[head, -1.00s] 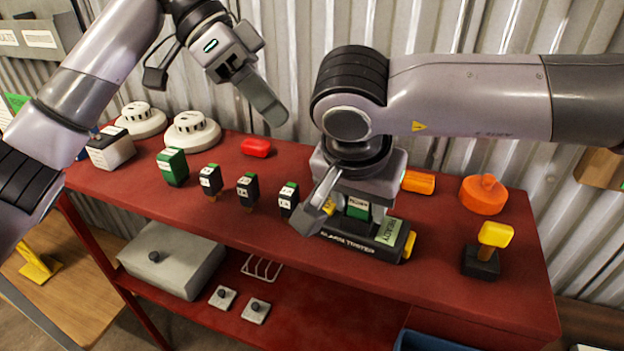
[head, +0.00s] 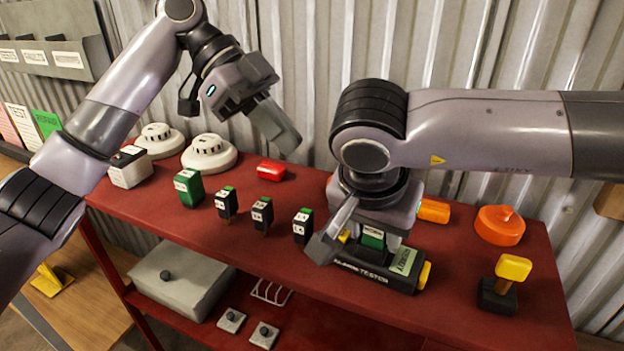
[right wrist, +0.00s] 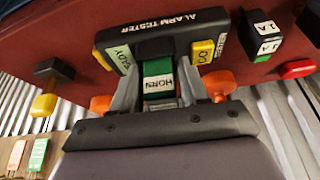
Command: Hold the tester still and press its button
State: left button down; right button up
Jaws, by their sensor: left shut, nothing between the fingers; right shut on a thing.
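The tester is a black box lettered ALARM TESTER (head: 375,277) on the red bench, with a green READY label and a green HORN block (head: 373,238) standing in it. The right wrist view shows the tester (right wrist: 165,33) with a yellow button (right wrist: 202,50) beside a GO label, to the right of the HORN block (right wrist: 158,76). My right gripper (head: 360,236) is shut on the HORN block, with one finger on each side of it (right wrist: 158,92). My left gripper (head: 287,139) is shut and empty, above the bench and up to the left of the tester.
Several small black-and-green blocks (head: 262,213) stand left of the tester, with a red piece (head: 271,170) behind. An orange round part (head: 500,226) and a yellow-topped black piece (head: 498,297) stand to the right. White detectors (head: 208,154) sit at the back left.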

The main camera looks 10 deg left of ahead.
pick_arm(q)
send_over(344, 229)
jog(key=a, duration=0.2)
jog(key=f, duration=0.7)
jog(key=shift+w+a, duration=0.2)
notch_tip(344, 229, down, 2)
jog(key=shift+a+f, duration=0.15)
jog(key=shift+f, duration=0.7)
jog(key=shift+f, duration=0.1)
jog(key=shift+f, duration=1.1)
pick_arm(e)
jog(key=shift+r, duration=0.1)
jog(key=shift+s+a, duration=0.1)
pick_arm(q)
notch_tip(344, 229, up, 5)
jog(key=shift+w+f, duration=0.1)
jog(key=v, duration=1)
jog(key=shift+r, duration=0.2)
